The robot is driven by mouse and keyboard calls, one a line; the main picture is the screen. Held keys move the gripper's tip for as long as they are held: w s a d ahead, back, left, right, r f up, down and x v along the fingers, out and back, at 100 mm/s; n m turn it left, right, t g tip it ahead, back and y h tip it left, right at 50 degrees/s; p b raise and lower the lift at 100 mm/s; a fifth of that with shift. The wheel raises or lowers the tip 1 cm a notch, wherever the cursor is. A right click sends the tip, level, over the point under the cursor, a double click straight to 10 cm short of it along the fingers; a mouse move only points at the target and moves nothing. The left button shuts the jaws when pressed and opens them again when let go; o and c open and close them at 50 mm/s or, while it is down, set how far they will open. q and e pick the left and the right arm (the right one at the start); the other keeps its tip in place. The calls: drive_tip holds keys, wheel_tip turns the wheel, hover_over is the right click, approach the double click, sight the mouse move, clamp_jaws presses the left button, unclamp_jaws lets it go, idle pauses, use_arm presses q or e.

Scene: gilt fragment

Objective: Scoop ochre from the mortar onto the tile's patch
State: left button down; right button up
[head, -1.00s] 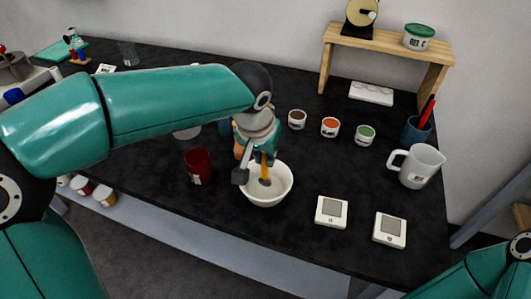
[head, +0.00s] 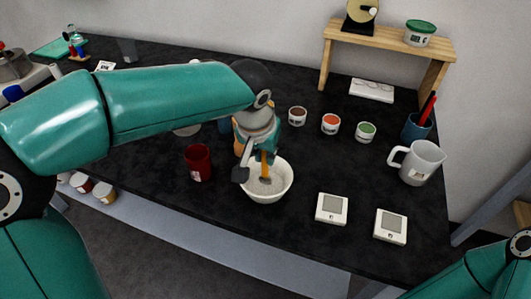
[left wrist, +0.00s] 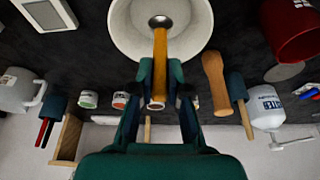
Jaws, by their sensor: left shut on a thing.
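The mortar (head: 284,191) is a white bowl at the middle front of the dark bench. It shows from above in the left wrist view (left wrist: 122,28). My left gripper (head: 262,158) is above its rear rim, shut on a scoop. The scoop has an orange-brown handle (left wrist: 159,65) and a small metal head (left wrist: 160,21), which is inside the mortar. I cannot make out any ochre. Two white square tile-like pieces with grey patches, a nearer-left one (head: 332,208) and a right one (head: 390,226), lie right of the mortar. My right gripper is out of view.
A dark red cup (head: 198,163) stands left of the mortar. Small pots, brown (head: 297,116), orange (head: 330,124) and green (head: 366,132), stand behind. A white jug (head: 417,163) is at right. A wooden pestle-like piece (left wrist: 215,82) lies near the gripper.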

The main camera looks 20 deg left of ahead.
use_arm(q)
drive_tip(key=shift+f+b, duration=0.4)
drive_tip(key=shift+f, duration=0.1)
idle(1.2)
drive_tip(key=shift+r, duration=0.15)
drive_tip(key=shift+r+p, duration=2.9)
drive_tip(key=shift+r, duration=0.55)
